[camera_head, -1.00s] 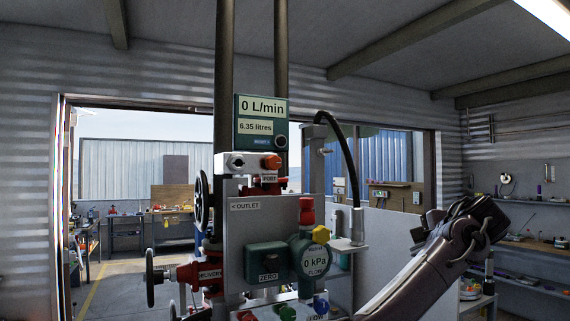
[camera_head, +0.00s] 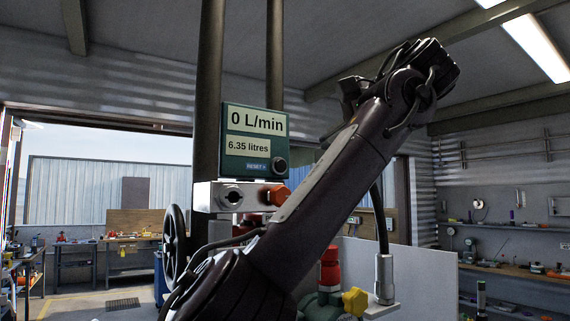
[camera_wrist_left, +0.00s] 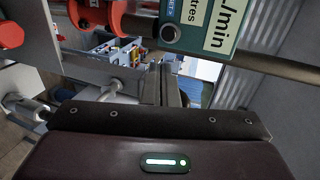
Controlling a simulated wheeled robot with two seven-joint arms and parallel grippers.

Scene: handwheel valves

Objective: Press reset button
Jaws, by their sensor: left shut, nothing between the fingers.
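The reset button (camera_head: 280,164) is a round dark knob at the lower right of the green flow display (camera_head: 254,141), beside a small "RESET" label. The display reads 0 L/min and 6.35 litres. In the wrist view the button (camera_wrist_left: 170,34) shows near the top, on the turned display (camera_wrist_left: 205,22). My left gripper (camera_wrist_left: 161,72) is shut and empty, its finger ends just below the button in that picture; I see no contact. In the head view my left arm crosses right of the display, and its fingertips cannot be made out. My right gripper is not in view.
An orange knob (camera_head: 276,195) sits on the pale block below the display. A dark handwheel (camera_head: 174,244) is at its left. A red cap (camera_head: 330,258), a yellow knob (camera_head: 355,301) and a black hose (camera_head: 381,222) stand below and right.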

